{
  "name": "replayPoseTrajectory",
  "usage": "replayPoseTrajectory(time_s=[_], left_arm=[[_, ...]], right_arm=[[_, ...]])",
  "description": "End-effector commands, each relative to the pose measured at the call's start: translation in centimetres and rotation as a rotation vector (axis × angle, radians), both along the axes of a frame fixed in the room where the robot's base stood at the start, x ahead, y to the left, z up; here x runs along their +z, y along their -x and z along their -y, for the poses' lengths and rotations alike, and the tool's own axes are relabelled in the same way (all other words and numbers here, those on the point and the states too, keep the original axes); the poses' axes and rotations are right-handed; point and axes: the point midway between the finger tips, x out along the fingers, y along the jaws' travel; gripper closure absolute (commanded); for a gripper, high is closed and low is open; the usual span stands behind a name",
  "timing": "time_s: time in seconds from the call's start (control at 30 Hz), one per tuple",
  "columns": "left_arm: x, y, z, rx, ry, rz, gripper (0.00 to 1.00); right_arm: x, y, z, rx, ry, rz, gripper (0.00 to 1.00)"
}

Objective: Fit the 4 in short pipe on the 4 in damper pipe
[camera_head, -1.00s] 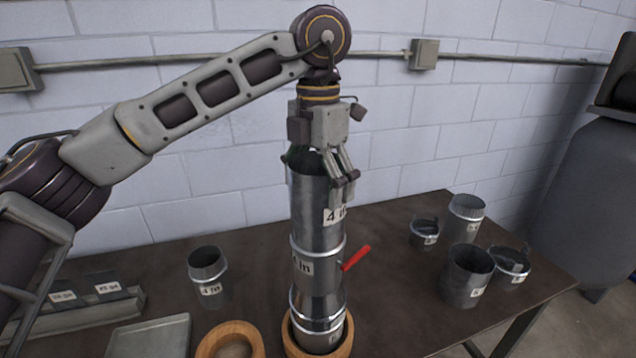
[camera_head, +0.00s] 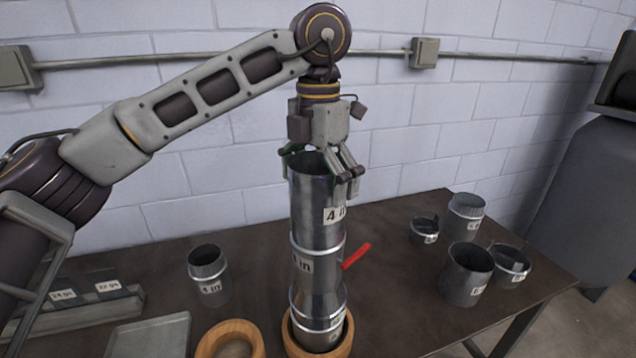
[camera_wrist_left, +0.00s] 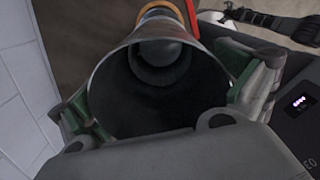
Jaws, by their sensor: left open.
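The 4 in short pipe (camera_head: 318,200) stands upright on top of the 4 in damper pipe (camera_head: 317,262), which has a red handle (camera_head: 356,256) on its right side. The two look in line, with a raised band where they meet; how deep they overlap is hidden. My left gripper (camera_head: 322,170) is open at the top rim of the short pipe, one finger on each side. In the left wrist view the short pipe's open mouth (camera_wrist_left: 160,95) lies between the spread green-padded fingers. My right gripper is in neither view.
The stack rests on a reducer-like metal piece (camera_head: 318,318) in a wooden ring (camera_head: 345,342). Another wooden ring (camera_head: 256,345) and another 4 in pipe (camera_head: 209,278) are to the left. Several metal pipe pieces stand at the right, including a larger one (camera_head: 467,275). A wall is behind the table.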

Motion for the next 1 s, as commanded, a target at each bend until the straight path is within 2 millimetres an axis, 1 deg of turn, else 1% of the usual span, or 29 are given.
replayPoseTrajectory(time_s=[0.17,0.33,1.0], left_arm=[[1.2,0.0,0.0,0.000,0.000,0.001,0.00],[3.1,0.0,0.0,0.000,0.001,0.002,0.00],[8.4,0.0,0.0,0.001,-0.001,0.002,0.00]], right_arm=[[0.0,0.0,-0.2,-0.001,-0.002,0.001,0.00],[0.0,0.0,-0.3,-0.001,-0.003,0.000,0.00],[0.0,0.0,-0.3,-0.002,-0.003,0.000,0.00]])
